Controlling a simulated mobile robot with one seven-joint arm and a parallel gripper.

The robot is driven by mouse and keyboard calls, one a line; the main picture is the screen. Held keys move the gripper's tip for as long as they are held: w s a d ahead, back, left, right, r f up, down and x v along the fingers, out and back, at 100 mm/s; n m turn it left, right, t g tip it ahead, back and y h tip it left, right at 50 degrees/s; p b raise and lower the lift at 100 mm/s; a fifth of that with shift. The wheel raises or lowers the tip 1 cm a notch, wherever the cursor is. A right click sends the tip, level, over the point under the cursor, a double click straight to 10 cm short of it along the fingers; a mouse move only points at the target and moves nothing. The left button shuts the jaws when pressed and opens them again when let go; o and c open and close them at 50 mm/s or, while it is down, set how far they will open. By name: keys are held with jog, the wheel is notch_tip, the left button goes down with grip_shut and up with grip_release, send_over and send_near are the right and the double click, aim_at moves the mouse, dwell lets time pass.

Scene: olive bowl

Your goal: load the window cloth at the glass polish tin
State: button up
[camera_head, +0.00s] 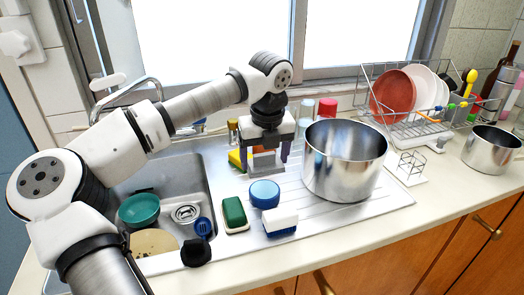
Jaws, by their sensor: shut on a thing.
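My gripper (266,164) points down over the ribbed drainboard, behind a round blue tin (264,193), which looks like the glass polish tin. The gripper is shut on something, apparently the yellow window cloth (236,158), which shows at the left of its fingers. The fingers hide much of the cloth, and I cannot tell whether it touches the drainboard. The blue tin sits on the drainboard with its top in clear view, apart from the gripper.
A large steel pot (345,165) stands close right of my gripper. A green sponge (235,214) and a blue-and-white brush (280,222) lie in front. The sink at left holds a teal bowl (139,209). Bottles stand behind; a dish rack (420,125) is at right.

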aim_at(264, 188)
jog(key=shift+s+f+b, duration=0.1)
jog(key=shift+f+b, duration=0.25)
jog(key=shift+f, duration=0.3)
jog(key=shift+f+b, duration=1.15)
jog(key=shift+f, duration=1.05)
jog(key=shift+f+b, duration=0.65)
jog(key=shift+b, duration=0.1)
dwell(0.3)
jog(key=shift+r, duration=0.1)
jog(key=shift+r+p, duration=1.9)
jog(key=shift+r, duration=1.6)
jog(key=shift+d+f, duration=0.1)
